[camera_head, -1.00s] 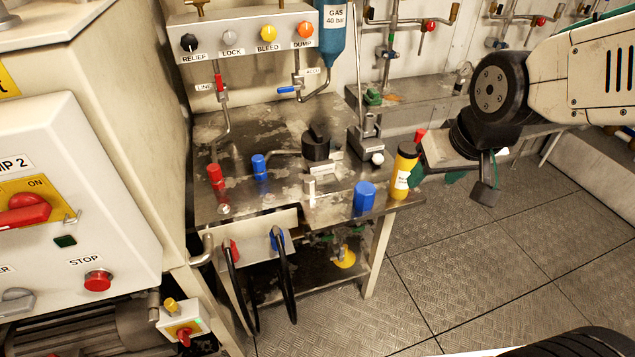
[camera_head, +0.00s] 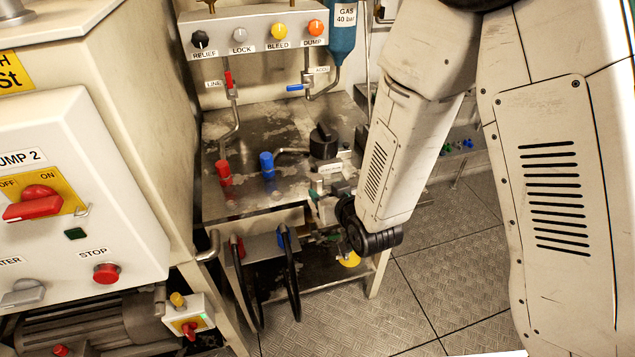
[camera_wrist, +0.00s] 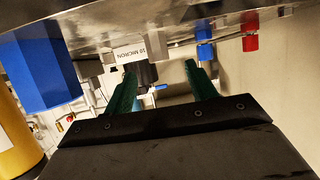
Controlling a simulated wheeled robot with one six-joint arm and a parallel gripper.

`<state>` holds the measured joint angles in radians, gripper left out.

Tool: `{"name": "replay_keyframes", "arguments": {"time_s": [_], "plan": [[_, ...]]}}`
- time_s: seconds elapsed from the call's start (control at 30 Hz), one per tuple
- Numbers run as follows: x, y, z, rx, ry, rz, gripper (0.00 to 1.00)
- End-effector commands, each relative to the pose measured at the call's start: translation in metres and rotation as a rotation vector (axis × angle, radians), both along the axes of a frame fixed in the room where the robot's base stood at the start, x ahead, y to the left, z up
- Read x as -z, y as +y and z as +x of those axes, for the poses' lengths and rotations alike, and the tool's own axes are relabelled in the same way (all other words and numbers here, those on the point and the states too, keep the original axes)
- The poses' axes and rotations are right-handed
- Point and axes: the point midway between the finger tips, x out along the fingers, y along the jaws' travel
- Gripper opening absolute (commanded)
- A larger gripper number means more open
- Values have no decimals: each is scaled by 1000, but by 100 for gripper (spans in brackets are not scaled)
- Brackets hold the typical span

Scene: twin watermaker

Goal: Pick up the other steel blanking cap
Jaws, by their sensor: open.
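My gripper (camera_wrist: 160,67) is open in the wrist view, its two green fingers apart with nothing seen held between them. A dark block and a white label reading "10 MICRON" (camera_wrist: 130,53) show beyond the fingers, upside down. In the head view my gripper (camera_head: 328,195) is low at the front right of the steel bench (camera_head: 240,197), partly hidden by my arm. I cannot make out a steel blanking cap for certain; a small grey metal piece (camera_wrist: 108,58) beside the label may be one. My arm hides the bench's right end.
A large blue cap (camera_wrist: 40,65) and a yellow bottle (camera_wrist: 15,140) are close on the left in the wrist view. A red fitting (camera_head: 223,172) and a blue fitting (camera_head: 267,165) stand on the bench. Black hoses (camera_head: 292,285) hang at its front. The valve panel (camera_head: 250,32) is behind.

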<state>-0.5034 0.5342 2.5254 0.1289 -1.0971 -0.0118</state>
Motion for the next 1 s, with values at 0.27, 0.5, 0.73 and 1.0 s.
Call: {"name": "replay_keyframes", "arguments": {"time_s": [0.27,0.5,0.73,1.0], "plan": [[9,10,32,2,-1,1,56],[19,21,60,1,1,0,56],[20,22,62,1,1,0,56],[20,22,62,1,1,0,7]]}}
